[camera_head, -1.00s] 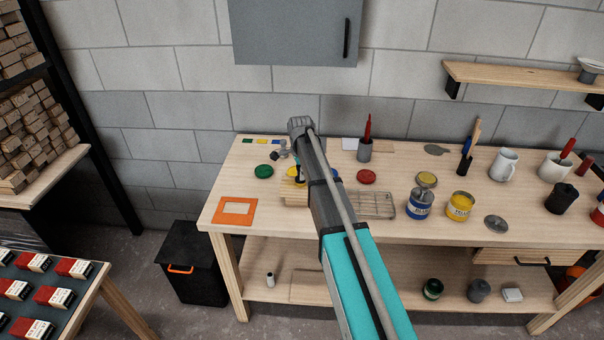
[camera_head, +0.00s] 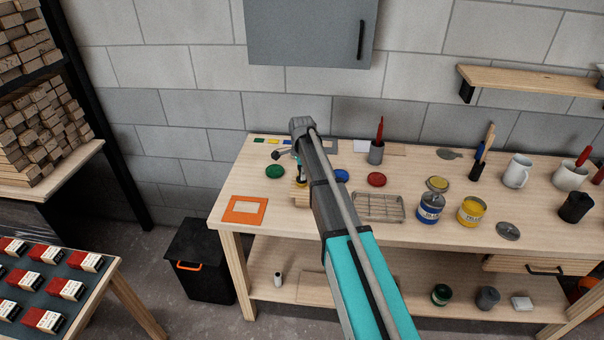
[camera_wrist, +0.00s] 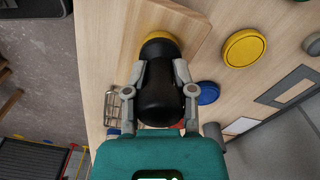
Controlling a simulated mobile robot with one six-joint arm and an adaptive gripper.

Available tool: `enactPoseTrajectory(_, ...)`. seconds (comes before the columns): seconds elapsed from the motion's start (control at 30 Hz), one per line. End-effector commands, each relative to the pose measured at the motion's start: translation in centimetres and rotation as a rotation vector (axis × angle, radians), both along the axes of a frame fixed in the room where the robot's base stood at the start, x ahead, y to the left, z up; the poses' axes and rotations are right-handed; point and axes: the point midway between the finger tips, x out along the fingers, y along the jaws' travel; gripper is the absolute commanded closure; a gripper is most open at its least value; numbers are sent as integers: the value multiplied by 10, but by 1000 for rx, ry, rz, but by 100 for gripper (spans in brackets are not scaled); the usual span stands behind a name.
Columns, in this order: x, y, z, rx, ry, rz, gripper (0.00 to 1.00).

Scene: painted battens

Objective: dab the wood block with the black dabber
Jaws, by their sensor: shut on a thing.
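My gripper (camera_wrist: 160,72) is shut on the black dabber (camera_wrist: 160,98), with a finger on each side of its body. Yellow shows at the dabber's far end, over pale wood in the wrist view. The wood block (camera_wrist: 192,25) appears as a pale surface with an edge right of that end. In the head view a small part of the wood block (camera_head: 298,198) shows left of my arm, which hides the rest. Yellow shows just above it there. I cannot tell whether the dabber touches the block.
An orange frame (camera_head: 245,210) lies left of the block. Green (camera_head: 275,171), blue (camera_head: 341,176) and red (camera_head: 376,179) discs lie nearby. A wire rack (camera_head: 379,208) is right of my arm. Blue (camera_head: 430,208) and yellow (camera_head: 471,211) tins stand farther right.

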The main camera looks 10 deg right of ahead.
Motion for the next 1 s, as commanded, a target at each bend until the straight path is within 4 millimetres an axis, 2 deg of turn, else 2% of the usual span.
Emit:
enactPoseTrajectory(0.37, -1, -3, 0, 0, 0, -1, 100)
enactPoseTrajectory(1.0, -12, -37, -2, 0, 0, -1, 100)
